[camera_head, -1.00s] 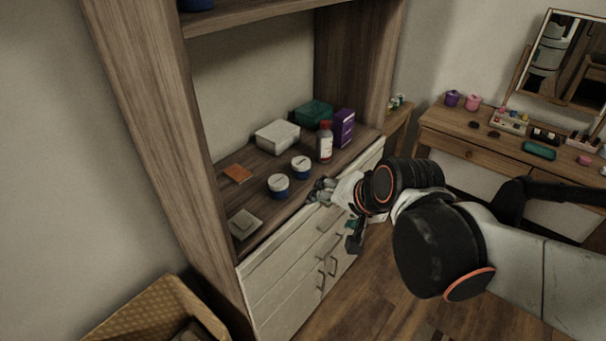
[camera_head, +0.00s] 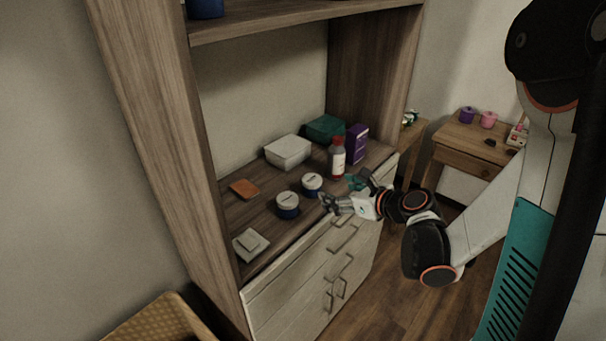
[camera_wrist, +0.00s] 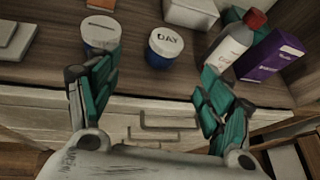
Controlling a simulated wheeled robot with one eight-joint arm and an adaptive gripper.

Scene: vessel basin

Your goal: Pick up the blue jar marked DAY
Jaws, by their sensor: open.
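The blue jar marked DAY (camera_wrist: 165,47) has a white lid with dark lettering and stands upright on the wooden shelf; I take it as the right one of two jars in the head view (camera_head: 312,185). A second blue jar with a white lid (camera_head: 288,205) stands to its left, and it also shows in the wrist view (camera_wrist: 101,31); its lettering is too small to read. My gripper (camera_wrist: 160,70) is open and empty at the shelf's front edge. Its fingers are spread, with the DAY jar ahead between them, apart from it.
A white bottle with a red cap (camera_wrist: 230,42) and a purple box (camera_wrist: 268,57) stand right of the DAY jar. A white box (camera_head: 288,152) and green box (camera_head: 325,129) are behind. An orange item (camera_head: 244,188) lies left. Drawers with handles (camera_head: 343,238) are below the shelf.

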